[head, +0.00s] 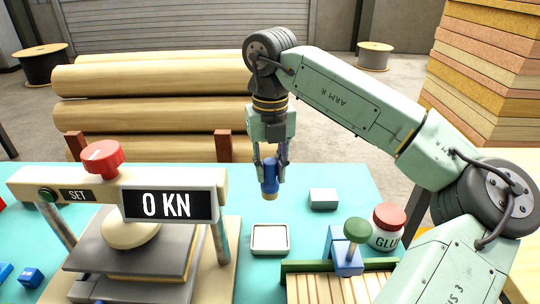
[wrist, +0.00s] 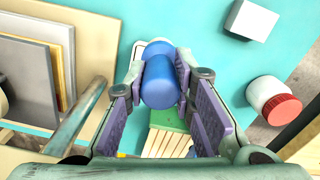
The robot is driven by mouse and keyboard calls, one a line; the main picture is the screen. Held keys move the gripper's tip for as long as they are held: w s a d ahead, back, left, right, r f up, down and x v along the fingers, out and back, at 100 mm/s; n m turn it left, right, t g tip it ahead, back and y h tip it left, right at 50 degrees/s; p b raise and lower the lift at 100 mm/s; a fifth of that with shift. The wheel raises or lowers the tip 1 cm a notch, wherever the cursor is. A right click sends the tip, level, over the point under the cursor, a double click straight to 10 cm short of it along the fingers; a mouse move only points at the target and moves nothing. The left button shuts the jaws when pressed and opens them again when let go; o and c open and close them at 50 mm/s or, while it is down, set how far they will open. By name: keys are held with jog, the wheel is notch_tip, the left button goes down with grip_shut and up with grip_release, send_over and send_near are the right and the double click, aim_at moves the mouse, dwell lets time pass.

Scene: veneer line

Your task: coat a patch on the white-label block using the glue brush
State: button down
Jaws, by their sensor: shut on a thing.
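My gripper (head: 270,163) is shut on a blue cylindrical piece with a tan lower end, which looks like the glue brush (head: 269,182). It hangs upright above the teal table. In the wrist view the blue brush (wrist: 160,82) sits between the purple finger pads. A small grey block with a pale top (head: 323,198) lies on the table to the right of the brush; it also shows in the wrist view (wrist: 252,19). No label can be read on it. A glue jar (head: 387,232) with a red lid stands further right, apart from the gripper.
A shallow pale-rimmed dish (head: 270,239) lies below the brush. A press with a "0 KN" display (head: 170,205) stands left. A green-knobbed blue fixture (head: 346,262) over wooden slats (head: 330,290) is at front right. Logs (head: 155,78) lie behind the table.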

jog(key=shift+s+f+b, duration=0.5)
jog(key=shift+s+f, duration=0.4)
jog(key=shift+f, duration=0.25)
jog(key=shift+s+f+b, duration=0.55)
jog(key=shift+s+f, duration=0.35)
jog(key=shift+f, duration=0.3)
jog(key=shift+s+f+b, duration=0.5)
jog(key=shift+s+f, duration=0.4)
jog(key=shift+f, duration=0.25)
jog(key=shift+f+b, duration=0.55)
jog(key=shift+b, duration=0.2)
notch_tip(320, 180, up, 7)
jog(key=p, duration=0.4)
dwell(0.6)
dwell(0.3)
